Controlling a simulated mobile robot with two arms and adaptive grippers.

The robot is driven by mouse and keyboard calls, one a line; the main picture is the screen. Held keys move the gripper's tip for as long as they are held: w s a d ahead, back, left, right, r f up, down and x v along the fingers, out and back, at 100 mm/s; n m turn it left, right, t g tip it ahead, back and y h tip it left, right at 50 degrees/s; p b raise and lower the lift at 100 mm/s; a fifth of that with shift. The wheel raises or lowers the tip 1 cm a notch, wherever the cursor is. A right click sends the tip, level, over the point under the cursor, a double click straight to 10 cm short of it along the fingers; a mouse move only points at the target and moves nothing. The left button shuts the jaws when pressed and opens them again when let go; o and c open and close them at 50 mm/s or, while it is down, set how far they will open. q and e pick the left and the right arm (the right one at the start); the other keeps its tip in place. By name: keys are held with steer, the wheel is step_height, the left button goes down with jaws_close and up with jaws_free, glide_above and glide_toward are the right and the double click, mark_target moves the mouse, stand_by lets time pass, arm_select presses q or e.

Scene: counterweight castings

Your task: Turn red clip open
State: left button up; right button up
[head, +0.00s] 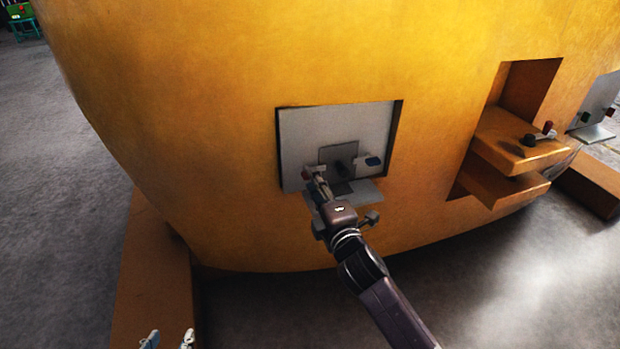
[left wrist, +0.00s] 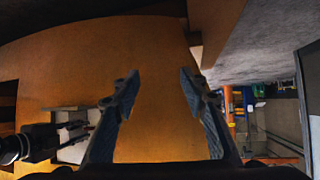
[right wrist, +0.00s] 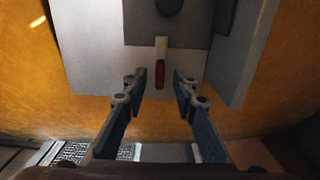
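A red-ended clip (head: 306,172) is in the square recess of the orange casting, left of a dark round knob (head: 345,168) on a grey plate. In the right wrist view the red end (right wrist: 159,74) on a pale bar points toward my gripper. My right gripper (right wrist: 158,88) is open, with one finger on each side of the red end and visible gaps between. In the head view my right gripper (head: 317,182) partly covers the clip. My left gripper (head: 169,338) is at the bottom left edge, and the left wrist view shows it open and empty (left wrist: 157,84).
A blue-ended clip (head: 373,161) is on the right of the same recess. Another red-ended clip (head: 547,127) is on an orange ledge (head: 510,145) at right. A grey panel (head: 600,98) stands at the far right. Orange blocks (head: 150,270) lie along the casting's base.

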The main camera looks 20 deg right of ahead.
arm_select(q)
steer(key=shift+w+d+r+t+h+b, duration=0.15)
steer(key=shift+w+d+r+t, duration=0.15)
steer(key=shift+w+r+t, duration=0.45)
steer(key=shift+w+d+r+t+h+b, duration=0.15)
steer(key=shift+w+d+r+t, duration=0.2)
steer(key=shift+r, duration=0.65)
arm_select(e)
steer(key=shift+w+a, duration=0.1)
steer(key=shift+w, duration=1.55)
arm_select(q)
steer(key=shift+w+a, duration=0.1)
arm_select(e)
steer(key=shift+c, duration=0.4)
jaws_close()
